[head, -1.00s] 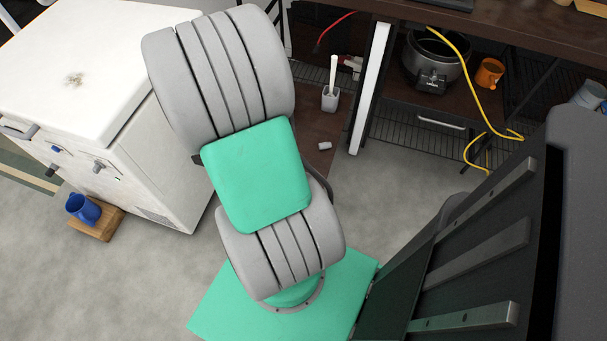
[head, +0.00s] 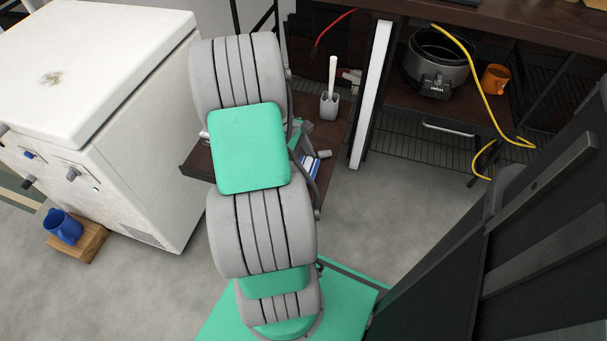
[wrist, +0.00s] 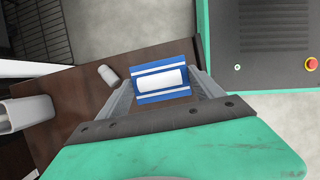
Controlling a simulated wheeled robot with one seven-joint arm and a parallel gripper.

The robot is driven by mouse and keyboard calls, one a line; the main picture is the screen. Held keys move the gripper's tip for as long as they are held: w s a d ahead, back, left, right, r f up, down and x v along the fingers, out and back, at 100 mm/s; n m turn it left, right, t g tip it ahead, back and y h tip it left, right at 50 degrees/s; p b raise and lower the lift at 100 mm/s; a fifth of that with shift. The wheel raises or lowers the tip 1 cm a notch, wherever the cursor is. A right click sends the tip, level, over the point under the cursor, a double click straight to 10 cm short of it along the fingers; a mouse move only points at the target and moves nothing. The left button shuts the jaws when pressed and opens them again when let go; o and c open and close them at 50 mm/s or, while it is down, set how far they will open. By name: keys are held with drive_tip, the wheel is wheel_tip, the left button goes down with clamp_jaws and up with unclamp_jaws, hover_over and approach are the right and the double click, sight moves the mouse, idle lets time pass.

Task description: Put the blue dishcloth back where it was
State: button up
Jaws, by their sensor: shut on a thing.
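The blue dishcloth, blue with white bands, shows in the wrist view (wrist: 163,80) between the fingers of my gripper (wrist: 165,92). The gripper is shut on it. In the head view the dishcloth (head: 309,168) shows beside my arm, over the near edge of the low brown shelf board (head: 338,138). My arm hides much of the gripper there. The wrist view also shows the brown board (wrist: 85,108) under and left of the cloth. I cannot tell whether the cloth touches the board.
A grey holder with a white-handled brush (head: 329,104) stands on the board; a small pale cylinder (wrist: 108,75) lies near the cloth. A white panel (head: 372,95) rises to the right. A white chest (head: 110,110) stands left, with a blue mug (head: 64,227) on a wooden block before it.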

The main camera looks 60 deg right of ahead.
sight(300, 164)
drive_tip(key=shift+w+d+f, duration=0.2)
drive_tip(key=shift+d+f, duration=0.05)
drive_tip(key=shift+f, duration=0.2)
wheel_tip(300, 164, down, 3)
drive_tip(key=shift+w+d+f+b, duration=0.1)
drive_tip(key=shift+f+b, duration=0.05)
drive_tip(key=shift+b, duration=1.05)
drive_tip(key=o, duration=1.5)
